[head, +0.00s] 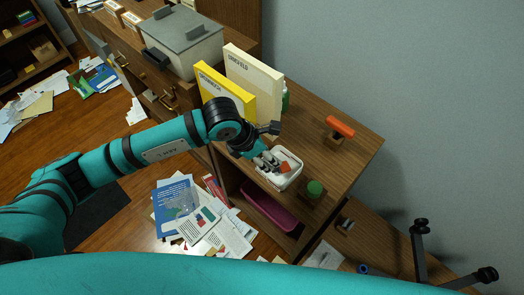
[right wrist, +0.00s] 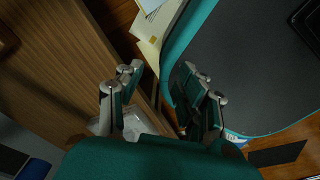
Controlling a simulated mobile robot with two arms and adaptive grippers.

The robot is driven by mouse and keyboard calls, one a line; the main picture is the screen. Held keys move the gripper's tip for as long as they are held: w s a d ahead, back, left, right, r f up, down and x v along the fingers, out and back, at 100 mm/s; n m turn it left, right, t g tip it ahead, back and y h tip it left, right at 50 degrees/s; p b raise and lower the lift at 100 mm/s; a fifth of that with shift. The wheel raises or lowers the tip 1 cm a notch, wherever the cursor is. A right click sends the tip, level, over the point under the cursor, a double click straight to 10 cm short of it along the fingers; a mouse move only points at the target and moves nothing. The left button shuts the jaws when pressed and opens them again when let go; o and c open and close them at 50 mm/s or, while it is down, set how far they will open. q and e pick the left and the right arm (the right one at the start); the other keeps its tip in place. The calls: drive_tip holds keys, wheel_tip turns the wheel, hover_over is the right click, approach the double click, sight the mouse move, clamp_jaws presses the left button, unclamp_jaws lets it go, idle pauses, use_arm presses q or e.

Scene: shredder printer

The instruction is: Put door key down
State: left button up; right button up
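I cannot make out a door key for certain in either view. My left gripper (head: 268,161) is at the near-left side of a small white tray (head: 296,180) on the wooden cabinet top, with its fingers over the tray. A small orange-red item (head: 285,168) lies in the tray beside the fingers. The fingers are too small to show whether they are open or hold something. My right gripper (right wrist: 158,100) shows in the right wrist view with its fingers spread and nothing between them.
Yellow (head: 224,92) and cream (head: 252,82) binders stand behind the left gripper, by a green bottle (head: 285,97). A green-topped block (head: 314,189) and an orange-handled stamp (head: 340,127) are on the cabinet top (head: 352,152). Papers (head: 205,222) litter the floor.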

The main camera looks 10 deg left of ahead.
use_arm(q)
drive_tip(key=shift+v, duration=1.7)
